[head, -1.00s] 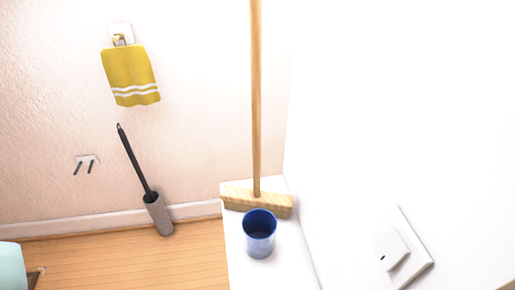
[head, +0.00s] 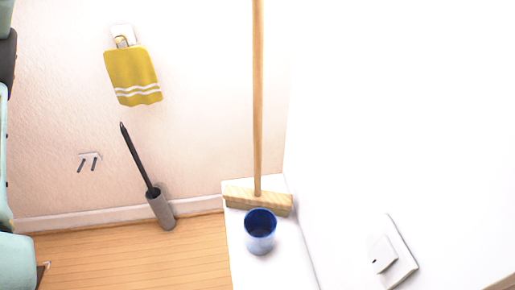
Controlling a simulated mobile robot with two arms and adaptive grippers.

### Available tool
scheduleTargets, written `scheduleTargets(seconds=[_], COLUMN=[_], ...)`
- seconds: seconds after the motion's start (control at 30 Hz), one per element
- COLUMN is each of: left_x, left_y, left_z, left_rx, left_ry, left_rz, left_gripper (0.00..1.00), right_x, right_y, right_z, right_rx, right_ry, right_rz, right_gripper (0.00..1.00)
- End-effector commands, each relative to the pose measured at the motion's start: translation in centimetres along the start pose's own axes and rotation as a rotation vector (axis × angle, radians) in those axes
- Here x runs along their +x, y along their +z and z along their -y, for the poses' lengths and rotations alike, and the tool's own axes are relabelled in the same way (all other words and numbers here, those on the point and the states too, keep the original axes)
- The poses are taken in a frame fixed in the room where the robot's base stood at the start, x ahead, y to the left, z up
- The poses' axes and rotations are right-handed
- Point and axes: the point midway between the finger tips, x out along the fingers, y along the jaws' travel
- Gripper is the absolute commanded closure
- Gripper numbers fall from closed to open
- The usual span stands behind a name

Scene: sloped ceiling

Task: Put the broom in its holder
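The broom has a long wooden handle (head: 257,100) and a pale wooden head (head: 258,199). It stands upright with its head on a narrow white surface (head: 270,275), against the wall corner; the top of its handle runs out of view. A small white wall fitting with two dark pegs (head: 89,161) is on the left wall and looks like the holder. It is empty. Parts of my arm show at the left edge, but neither gripper is in view.
A blue cup (head: 260,231) stands right in front of the broom head. A yellow towel (head: 132,75) hangs above a black-handled brush in a grey cylinder (head: 161,207). A white switch plate (head: 393,254) is on the right wall.

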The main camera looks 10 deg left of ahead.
Motion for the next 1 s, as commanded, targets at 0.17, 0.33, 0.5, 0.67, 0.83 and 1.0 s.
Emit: scheduleTargets(seconds=[0.17, 0.33, 0.5, 0.67, 0.83, 1.0], left_x=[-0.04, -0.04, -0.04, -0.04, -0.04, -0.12], left_y=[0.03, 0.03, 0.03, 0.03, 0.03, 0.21], left_z=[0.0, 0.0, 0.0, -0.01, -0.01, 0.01], left_rx=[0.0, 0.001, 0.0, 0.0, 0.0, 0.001], left_ry=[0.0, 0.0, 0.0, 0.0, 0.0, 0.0], left_rz=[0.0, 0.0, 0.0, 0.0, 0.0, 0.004], left_gripper=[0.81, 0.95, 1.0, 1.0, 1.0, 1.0], right_x=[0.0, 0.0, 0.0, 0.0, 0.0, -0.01], right_y=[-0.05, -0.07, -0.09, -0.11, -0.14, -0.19], right_z=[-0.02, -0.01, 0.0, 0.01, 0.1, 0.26], right_rx=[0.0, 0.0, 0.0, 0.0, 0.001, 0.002], right_ry=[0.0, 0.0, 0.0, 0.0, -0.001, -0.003], right_rz=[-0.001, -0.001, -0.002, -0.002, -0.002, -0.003], right_gripper=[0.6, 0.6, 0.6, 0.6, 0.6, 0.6])
